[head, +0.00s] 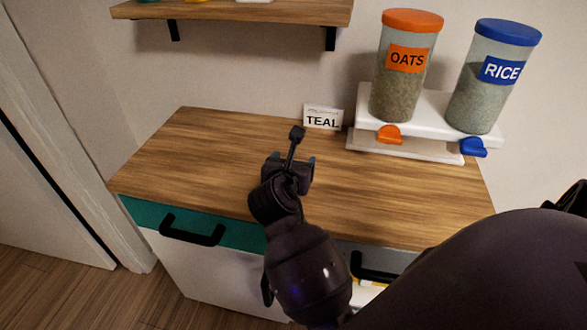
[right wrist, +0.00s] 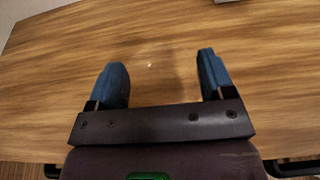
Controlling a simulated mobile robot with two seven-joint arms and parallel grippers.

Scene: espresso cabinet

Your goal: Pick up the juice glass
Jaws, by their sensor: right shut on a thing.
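My right gripper (head: 291,160) is over the wooden cabinet top in the head view. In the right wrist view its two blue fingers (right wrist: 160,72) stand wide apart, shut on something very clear. Only a small glint and a faint outline of the juice glass (right wrist: 150,65) show between the fingers, with wood grain visible through it. I cannot make out its full shape or whether it touches the counter. In the head view the glass cannot be made out, as my gripper and wrist cover that spot. My left gripper is not in view.
The wooden counter (head: 185,150) is clear on the left. A TEAL card (head: 323,118) stands at the back. A white stand (head: 355,139) on the right holds the OATS dispenser (head: 398,90) and the RICE dispenser (head: 478,98). A shelf (head: 240,12) hangs above; a teal drawer (head: 245,234) is below.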

